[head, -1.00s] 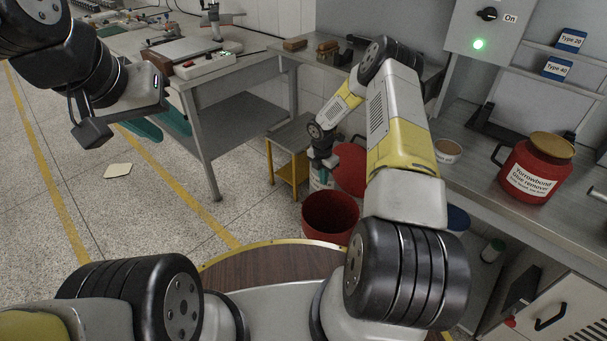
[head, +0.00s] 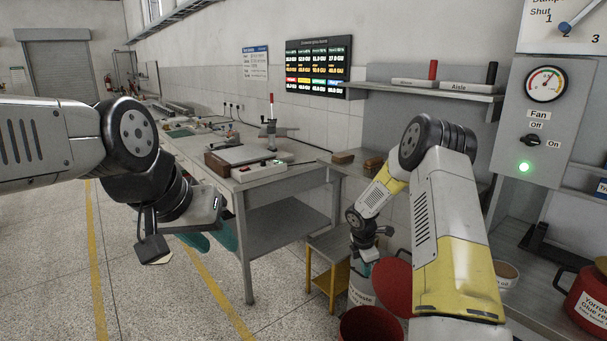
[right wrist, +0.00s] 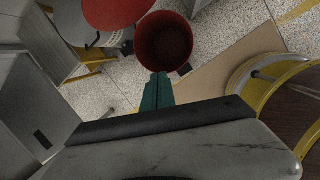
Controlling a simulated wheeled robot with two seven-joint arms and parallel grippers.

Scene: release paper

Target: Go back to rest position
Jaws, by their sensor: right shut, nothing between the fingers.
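My left gripper (head: 210,236) hangs at the left of the head view, in front of the workbench's end. Its two teal fingers show apart with nothing seen between them. My right gripper (head: 364,268) points down in the head view, over the area beside a small yellow-legged stand. In the right wrist view its teal fingers (right wrist: 157,91) are closed together and empty, with an open red bin (right wrist: 163,40) below and beyond them. The bin also shows at the bottom of the head view (head: 370,325).
A workbench (head: 262,214) stands beyond my left gripper. The yellow-legged stand (head: 328,244), a red lid-like disc (head: 392,286) and a labelled white container (head: 361,292) are near my right gripper. A counter with a red pot (head: 590,302) is at right. Floor at left is clear.

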